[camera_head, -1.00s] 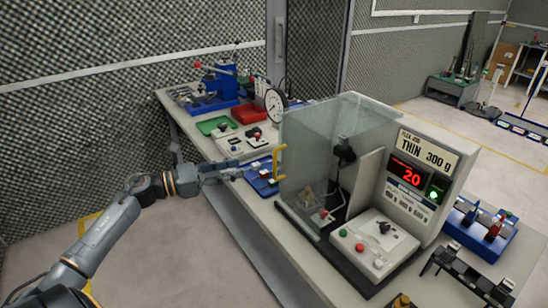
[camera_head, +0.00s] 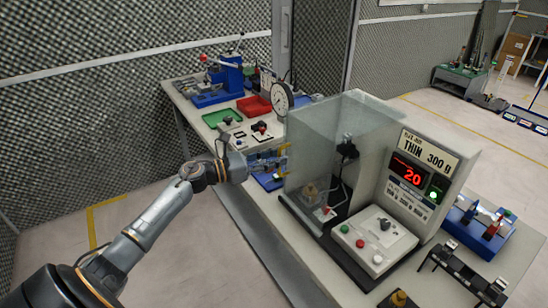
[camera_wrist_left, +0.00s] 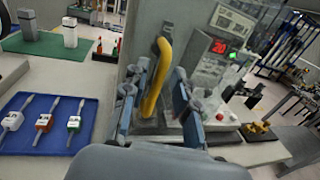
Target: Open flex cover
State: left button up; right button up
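The clear flex cover (camera_head: 315,135) stands upright as a panel on the left side of the grey tester (camera_head: 448,158), and looks closed. Its yellow handle (camera_wrist_left: 157,75) is on the outer face. My left gripper (camera_head: 279,163) is at the handle. In the left wrist view the two fingers (camera_wrist_left: 157,108) are spread, one on each side of the handle, with gaps showing. In the head view the gripper and wrist hide most of the handle. My right gripper is not in view.
The tester display (camera_head: 408,173) reads 20. A white button box (camera_head: 375,242) stands before it. A blue tray with several tools (camera_wrist_left: 45,122) lies beside the gripper. A dial gauge (camera_head: 279,101) and green tray (camera_head: 222,117) are farther back. The floor left of the bench is clear.

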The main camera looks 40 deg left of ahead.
pick_arm(q)
grip_shut()
jog(key=s+d+p, duration=0.2)
jog(key=s+d, duration=0.1)
jog(key=d, duration=0.5)
jog(key=s+d+p, duration=0.2)
jog(key=s+d, duration=0.2)
jog(key=d, duration=0.5)
jog(key=shift+p, duration=0.35)
jog(key=shift+o, duration=1.5)
grip_release()
jog(key=v, duration=1.2)
